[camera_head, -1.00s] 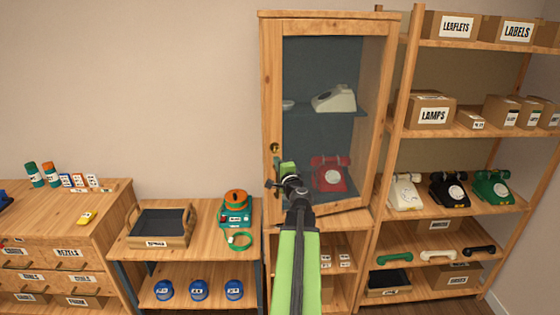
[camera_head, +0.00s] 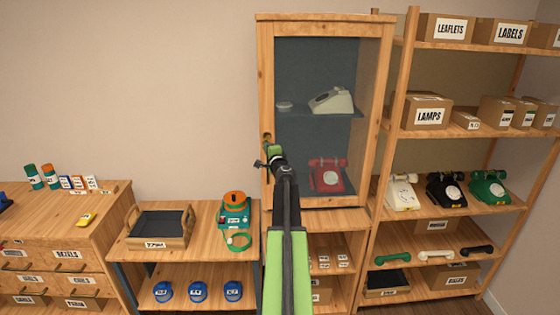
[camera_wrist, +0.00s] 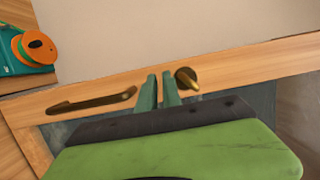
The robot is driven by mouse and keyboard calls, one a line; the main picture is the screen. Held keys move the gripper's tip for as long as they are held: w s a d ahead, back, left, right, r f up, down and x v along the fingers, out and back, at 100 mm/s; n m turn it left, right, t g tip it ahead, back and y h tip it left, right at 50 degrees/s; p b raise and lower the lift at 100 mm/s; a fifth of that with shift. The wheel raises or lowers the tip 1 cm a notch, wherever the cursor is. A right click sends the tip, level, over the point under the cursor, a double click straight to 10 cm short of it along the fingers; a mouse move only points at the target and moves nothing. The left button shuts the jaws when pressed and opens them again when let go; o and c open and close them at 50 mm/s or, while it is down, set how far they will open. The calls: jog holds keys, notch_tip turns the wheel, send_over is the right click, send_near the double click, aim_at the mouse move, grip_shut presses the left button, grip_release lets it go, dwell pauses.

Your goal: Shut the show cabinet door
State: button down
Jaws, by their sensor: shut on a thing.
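The show cabinet (camera_head: 325,18) stands upright on a wooden stand. Its glazed door, with a wooden frame (camera_head: 267,80), looks flush or nearly flush with the cabinet; a small gap cannot be ruled out. In the wrist view, the door frame (camera_wrist: 228,74) carries a brass knob (camera_wrist: 188,79) and a long dark handle (camera_wrist: 92,100). My gripper (camera_head: 271,150) is at the door's left frame, just below the knob. In the wrist view, the green fingers (camera_wrist: 159,82) are close together between handle and knob. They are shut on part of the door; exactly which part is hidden.
Inside are a pale phone (camera_head: 332,101) and a red phone (camera_head: 327,177). To the right, an open shelf (camera_head: 420,215) holds phones and boxes. To the left, a low table (camera_head: 200,258) carries a tray (camera_head: 158,238) and a teal device (camera_head: 234,215).

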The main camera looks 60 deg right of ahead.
jog(key=s+a, duration=0.8)
jog(key=a, duration=0.3)
jog(key=shift+a, duration=0.15)
jog(key=shift+a, duration=0.1)
